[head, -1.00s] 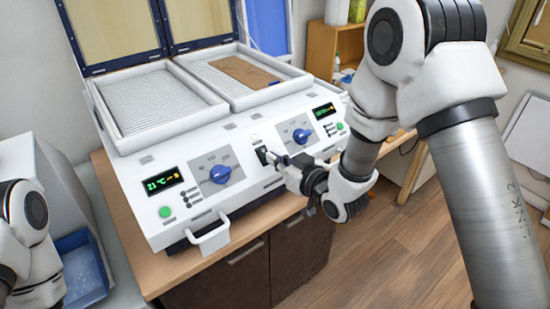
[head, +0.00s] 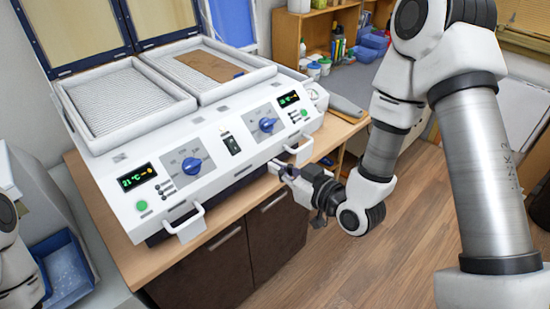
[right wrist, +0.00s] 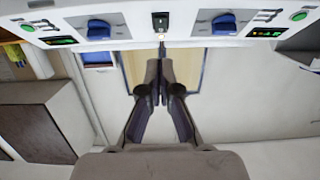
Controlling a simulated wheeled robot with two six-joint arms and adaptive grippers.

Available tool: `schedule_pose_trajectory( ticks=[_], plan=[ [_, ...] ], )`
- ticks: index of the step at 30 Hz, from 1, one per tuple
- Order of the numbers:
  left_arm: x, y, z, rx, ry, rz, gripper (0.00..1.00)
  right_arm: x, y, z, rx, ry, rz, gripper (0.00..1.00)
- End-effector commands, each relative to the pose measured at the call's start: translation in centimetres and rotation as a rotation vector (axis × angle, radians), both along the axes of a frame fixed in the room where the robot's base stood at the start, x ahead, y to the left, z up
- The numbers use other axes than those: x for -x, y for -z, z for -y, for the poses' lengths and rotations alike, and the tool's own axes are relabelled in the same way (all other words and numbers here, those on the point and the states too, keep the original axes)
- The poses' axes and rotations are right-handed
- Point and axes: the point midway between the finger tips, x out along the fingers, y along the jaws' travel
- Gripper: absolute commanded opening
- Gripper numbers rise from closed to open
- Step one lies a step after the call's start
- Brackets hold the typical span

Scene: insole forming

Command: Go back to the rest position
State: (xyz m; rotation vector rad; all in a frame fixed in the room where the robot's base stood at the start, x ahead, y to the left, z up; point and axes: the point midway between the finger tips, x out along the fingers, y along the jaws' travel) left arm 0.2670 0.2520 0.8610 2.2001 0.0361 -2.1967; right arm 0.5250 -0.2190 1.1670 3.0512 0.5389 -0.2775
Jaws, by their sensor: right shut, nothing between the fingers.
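My right gripper (head: 276,168) is shut and empty. It is in front of the white forming machine (head: 160,236), close to its front edge and apart from the black rocker switch (head: 232,146). In the right wrist view the closed fingers (right wrist: 160,65) point toward the panel, with the switch (right wrist: 160,22) straight beyond the tips. My left arm shows only in part at the left edge of the head view; its gripper is out of view.
The machine has two raised lids, blue knobs (head: 192,165), lit displays and front handles (head: 186,229). A brown sheet (head: 208,66) lies on the right bed. A blue tray (head: 66,268) stands at lower left. Wooden shelves with bottles are behind. Open floor (head: 350,270) is at lower right.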

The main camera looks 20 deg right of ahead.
Motion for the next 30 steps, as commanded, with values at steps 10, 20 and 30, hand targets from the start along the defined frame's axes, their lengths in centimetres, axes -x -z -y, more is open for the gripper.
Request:
schedule_pose_trajectory(
  ticks=[10,20,30],
  plan=[
    [0.0,0.2,0.0,0.0,0.0,0.0,0.4,0.0,0.1,0.0,0.0,0.0,0.0,0.0],
    [0.0,5.1,0.0,0.0,0.0,0.0,0.4,4.3,16.5,-1.3,0.065,-0.033,-0.267,0.0],
    [0.0,9.3,0.0,0.0,0.0,0.0,0.4,20.7,39.0,1.6,0.234,0.13,-1.091,0.0]
  ],
)
